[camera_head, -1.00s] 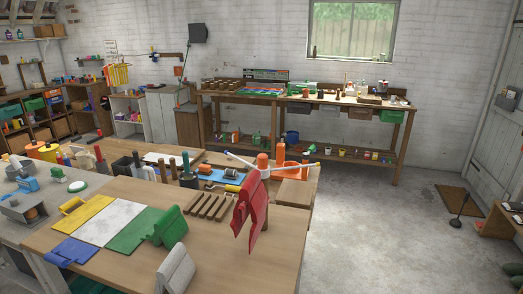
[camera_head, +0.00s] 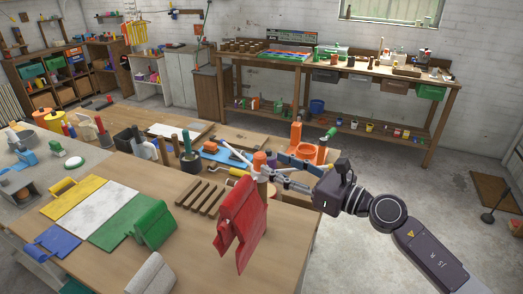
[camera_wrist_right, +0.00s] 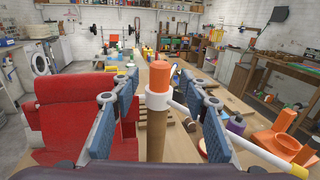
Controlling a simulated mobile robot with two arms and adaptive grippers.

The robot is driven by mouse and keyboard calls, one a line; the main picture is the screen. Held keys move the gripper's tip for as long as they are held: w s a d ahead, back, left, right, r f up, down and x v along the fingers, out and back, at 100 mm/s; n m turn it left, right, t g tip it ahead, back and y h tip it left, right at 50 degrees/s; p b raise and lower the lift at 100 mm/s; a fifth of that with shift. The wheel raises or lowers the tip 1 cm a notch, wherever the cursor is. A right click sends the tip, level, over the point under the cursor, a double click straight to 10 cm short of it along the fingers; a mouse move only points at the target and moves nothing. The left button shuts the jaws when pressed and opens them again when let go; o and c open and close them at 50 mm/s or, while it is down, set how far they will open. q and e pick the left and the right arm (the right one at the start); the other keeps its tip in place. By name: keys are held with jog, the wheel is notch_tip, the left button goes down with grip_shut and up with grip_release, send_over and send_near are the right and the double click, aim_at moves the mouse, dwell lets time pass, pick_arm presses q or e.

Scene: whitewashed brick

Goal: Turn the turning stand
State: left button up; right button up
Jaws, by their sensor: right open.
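The turning stand has a post with an orange cap (camera_head: 259,159) and a white hub, and stands on the wooden table. A white rod (camera_head: 235,153) reaches from it to the left, and a red padded piece (camera_head: 240,222) hangs at its front. In the right wrist view, the stand's post (camera_wrist_right: 157,103) rises between the two blue-padded fingers of my right gripper (camera_wrist_right: 158,118), with gaps on both sides. A white rod with a yellow end runs right, past the right finger. In the head view, my right gripper (camera_head: 279,171) is open beside the hub. My left gripper is not in view.
Wooden slats (camera_head: 202,196), a green holder (camera_head: 153,226) and a grey piece (camera_head: 151,275) lie on the table left of the stand. An orange fixture (camera_head: 307,150) stands behind my right gripper. A workbench (camera_head: 340,78) lines the back wall.

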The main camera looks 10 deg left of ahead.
aim_at(264, 159)
jog(key=p+x, duration=0.1)
jog(key=x, duration=0.3)
jog(key=shift+a+r, duration=0.15)
jog(key=shift+a, duration=0.15)
jog(key=shift+w+a, duration=0.55)
jog(key=shift+s+a, duration=0.1)
jog(key=shift+a, duration=0.05)
jog(key=c, duration=0.5)
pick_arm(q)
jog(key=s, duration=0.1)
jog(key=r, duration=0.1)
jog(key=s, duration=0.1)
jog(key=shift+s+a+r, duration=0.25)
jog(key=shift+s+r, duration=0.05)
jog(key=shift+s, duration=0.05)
pick_arm(e)
grip_shut()
